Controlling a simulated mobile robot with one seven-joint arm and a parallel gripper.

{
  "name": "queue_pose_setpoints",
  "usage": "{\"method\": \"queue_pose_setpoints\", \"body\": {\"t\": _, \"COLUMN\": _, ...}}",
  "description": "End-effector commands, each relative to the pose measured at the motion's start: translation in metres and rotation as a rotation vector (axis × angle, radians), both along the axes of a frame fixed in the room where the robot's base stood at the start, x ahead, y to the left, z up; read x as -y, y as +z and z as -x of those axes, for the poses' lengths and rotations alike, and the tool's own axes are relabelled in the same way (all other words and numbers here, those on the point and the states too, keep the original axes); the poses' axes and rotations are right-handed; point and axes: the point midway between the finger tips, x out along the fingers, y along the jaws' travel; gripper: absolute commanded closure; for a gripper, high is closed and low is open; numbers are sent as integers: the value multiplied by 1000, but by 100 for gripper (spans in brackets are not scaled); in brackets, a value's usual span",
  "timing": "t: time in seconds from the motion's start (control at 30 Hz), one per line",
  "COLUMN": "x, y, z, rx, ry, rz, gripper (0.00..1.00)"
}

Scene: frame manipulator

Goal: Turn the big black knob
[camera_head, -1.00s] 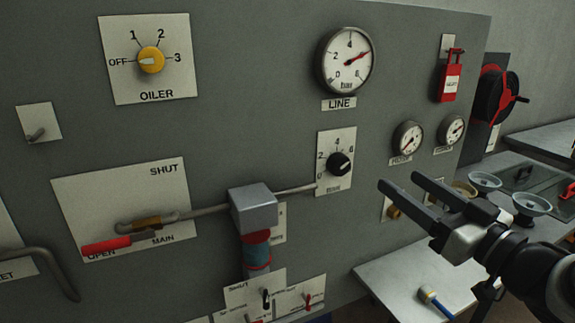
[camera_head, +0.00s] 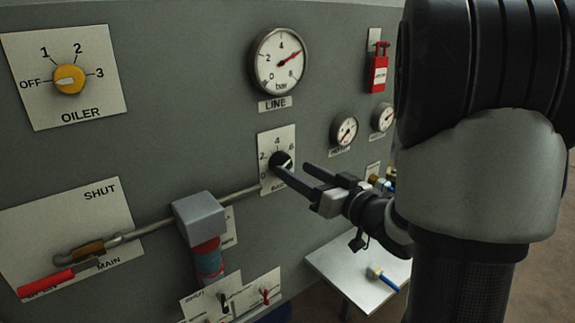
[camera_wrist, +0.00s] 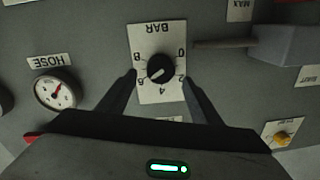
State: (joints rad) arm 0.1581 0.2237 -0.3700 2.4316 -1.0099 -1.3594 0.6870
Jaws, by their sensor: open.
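The black knob (camera_head: 281,160) sits on a white plate (camera_head: 267,180) marked 0, 2, 4, 6 and more, under the LINE gauge. The wrist view shows this knob (camera_wrist: 160,68) upside down, its white mark pointing roughly toward the 6. My gripper (camera_head: 290,172) is open, just in front of and slightly right of the knob in the head view. In the wrist view the knob appears between and beyond the tips of my gripper (camera_wrist: 160,79). I cannot tell whether the fingers touch it.
The LINE gauge (camera_head: 277,61) reads about 6. A horizontal rod and grey box (camera_head: 200,217) are left of the knob. Small gauges (camera_head: 343,129) and a red tag (camera_head: 378,72) are to the right. A yellow OILER knob (camera_head: 69,79) is far left. A bench (camera_head: 335,262) stands below.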

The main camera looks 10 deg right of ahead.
Motion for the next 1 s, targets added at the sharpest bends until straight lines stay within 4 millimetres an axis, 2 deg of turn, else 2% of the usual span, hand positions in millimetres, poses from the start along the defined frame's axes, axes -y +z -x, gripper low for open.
{"method": "queue_pose_setpoints", "body": {"t": 0.2, "x": -13, "y": 0, "z": -25, "rx": 0, "ry": 2, "rz": 0, "gripper": 41}}
{"method": "queue_pose_setpoints", "body": {"t": 0.57, "x": -15, "y": 0, "z": -30, "rx": 0, "ry": 0, "rz": 0, "gripper": 41}}
{"method": "queue_pose_setpoints", "body": {"t": 0.6, "x": -15, "y": 0, "z": -30, "rx": 1, "ry": 0, "rz": 0, "gripper": 43}}
{"method": "queue_pose_setpoints", "body": {"t": 0.83, "x": -15, "y": 0, "z": -30, "rx": 0, "ry": 0, "rz": 0, "gripper": 82}}
{"method": "queue_pose_setpoints", "body": {"t": 1.0, "x": -15, "y": 0, "z": -30, "rx": 3, "ry": 0, "rz": 6, "gripper": 82}}
